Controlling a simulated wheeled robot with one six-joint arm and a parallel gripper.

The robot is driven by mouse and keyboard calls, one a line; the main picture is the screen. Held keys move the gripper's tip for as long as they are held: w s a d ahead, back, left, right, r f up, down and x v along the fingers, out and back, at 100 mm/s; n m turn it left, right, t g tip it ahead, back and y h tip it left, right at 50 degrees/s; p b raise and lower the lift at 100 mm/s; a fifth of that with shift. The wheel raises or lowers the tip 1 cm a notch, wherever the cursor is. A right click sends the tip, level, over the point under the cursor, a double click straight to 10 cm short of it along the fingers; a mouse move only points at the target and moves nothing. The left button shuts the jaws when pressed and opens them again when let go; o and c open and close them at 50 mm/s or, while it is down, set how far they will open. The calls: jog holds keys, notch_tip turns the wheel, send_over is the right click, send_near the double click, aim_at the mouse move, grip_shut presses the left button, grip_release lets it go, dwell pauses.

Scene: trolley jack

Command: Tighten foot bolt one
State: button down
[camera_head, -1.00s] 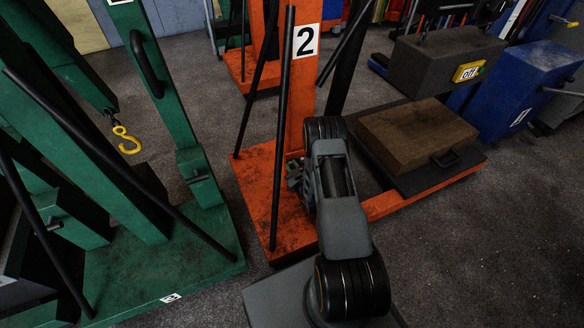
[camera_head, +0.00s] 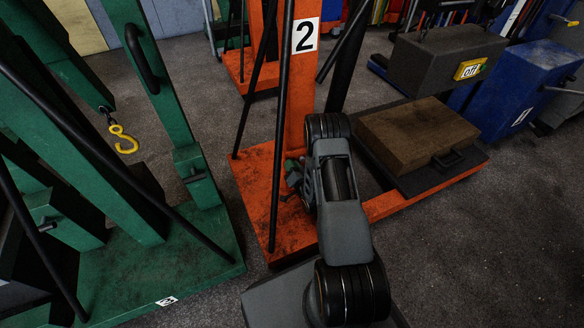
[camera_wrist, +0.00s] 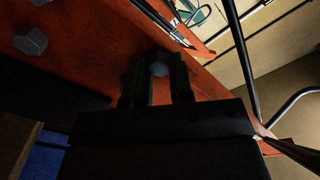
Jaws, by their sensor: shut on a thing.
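The orange jack's base (camera_head: 260,180) lies on the floor below a post marked 2 (camera_head: 305,36). In the wrist view its orange surface (camera_wrist: 100,50) carries a grey bolt head (camera_wrist: 158,69) between my gripper's two dark fingers. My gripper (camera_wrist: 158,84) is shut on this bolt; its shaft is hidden. I cannot read any number on the bolt. Another grey hex bolt (camera_wrist: 31,41) sits at the upper left, apart from the fingers. In the head view my gripper (camera_head: 293,172) is low at the foot of the orange post, partly hidden by my arm.
A black lever (camera_head: 282,130) slants down just left of my gripper. A green jack (camera_head: 210,240) with a yellow hook (camera_head: 123,140) stands at left. A brown block (camera_head: 415,135) rests on the orange jack's right side. Floor is clear at lower right.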

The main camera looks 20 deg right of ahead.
jog(key=shift+f+m+b, duration=0.15)
jog(key=shift+m+b, duration=0.3)
jog(key=shift+m, duration=3.65)
jog(key=shift+f+m+b, duration=0.1)
jog(key=shift+m+b, duration=0.35)
jog(key=shift+m, duration=3.65)
jog(key=shift+d, duration=0.1)
jog(key=c, duration=1)
grip_release()
jog(key=shift+s, duration=0.1)
jog(key=s+p, duration=0.3)
jog(key=s, duration=1)
jog(key=shift+s, duration=0.35)
